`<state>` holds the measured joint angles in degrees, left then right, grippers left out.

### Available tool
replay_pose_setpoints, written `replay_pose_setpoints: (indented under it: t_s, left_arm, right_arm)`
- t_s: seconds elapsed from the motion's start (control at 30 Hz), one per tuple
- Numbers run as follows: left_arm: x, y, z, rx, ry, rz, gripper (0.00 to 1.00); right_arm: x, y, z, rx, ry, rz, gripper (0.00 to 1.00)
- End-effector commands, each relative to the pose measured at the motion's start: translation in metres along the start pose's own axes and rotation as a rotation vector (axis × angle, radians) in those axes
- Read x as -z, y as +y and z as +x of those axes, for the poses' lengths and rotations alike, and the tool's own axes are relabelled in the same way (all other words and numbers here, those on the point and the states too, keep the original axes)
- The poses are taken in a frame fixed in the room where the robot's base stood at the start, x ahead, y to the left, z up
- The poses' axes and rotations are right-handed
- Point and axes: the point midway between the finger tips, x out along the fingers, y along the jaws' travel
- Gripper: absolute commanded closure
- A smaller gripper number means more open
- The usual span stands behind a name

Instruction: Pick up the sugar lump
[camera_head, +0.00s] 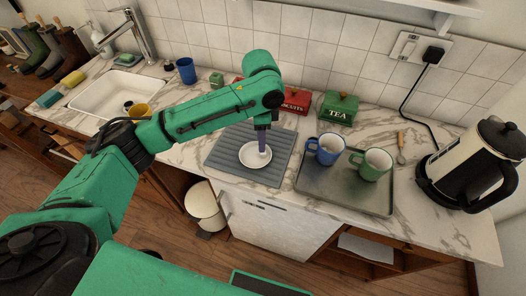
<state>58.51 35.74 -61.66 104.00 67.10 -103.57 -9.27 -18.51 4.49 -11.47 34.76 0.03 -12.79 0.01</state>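A white saucer (248,157) lies on the grey ribbed mat (225,148) on the counter. My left arm reaches in from the left, and its gripper (263,146) points straight down over the right side of the saucer. A small pale shape shows at the fingertips, by the saucer's rim. It may be the sugar lump, but it is too small and too covered to be sure. I cannot tell whether the fingers are open or shut on it. My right gripper is out of view.
A metal tray (335,190) with a blue mug (325,150) and a green mug (372,165) stands to the right. A kettle (478,165) is at far right. The sink (112,95) is left.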

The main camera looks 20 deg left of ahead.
Motion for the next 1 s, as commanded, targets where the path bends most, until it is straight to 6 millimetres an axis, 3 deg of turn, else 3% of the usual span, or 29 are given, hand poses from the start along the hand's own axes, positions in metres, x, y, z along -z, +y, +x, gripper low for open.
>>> replay_pose_setpoints:
  t_s: [0.23, 0.5, 0.6, 1.0]
  left_arm:
    - [-0.002, 0.0, 0.043, -0.001, -0.003, -0.002, 0.62]
    - [-0.002, 0.0, 0.052, 0.001, 0.0, -0.001, 0.62]
    - [-0.002, 0.0, 0.052, 0.001, 0.0, -0.001, 1.0]
    - [-0.001, 0.0, 0.051, 0.001, 0.0, -0.001, 1.0]
  right_arm:
    - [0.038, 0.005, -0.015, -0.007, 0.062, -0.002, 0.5]
    - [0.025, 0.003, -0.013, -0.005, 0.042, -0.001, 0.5]
    - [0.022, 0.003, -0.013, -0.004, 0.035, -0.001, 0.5]
    - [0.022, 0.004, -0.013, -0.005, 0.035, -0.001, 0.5]
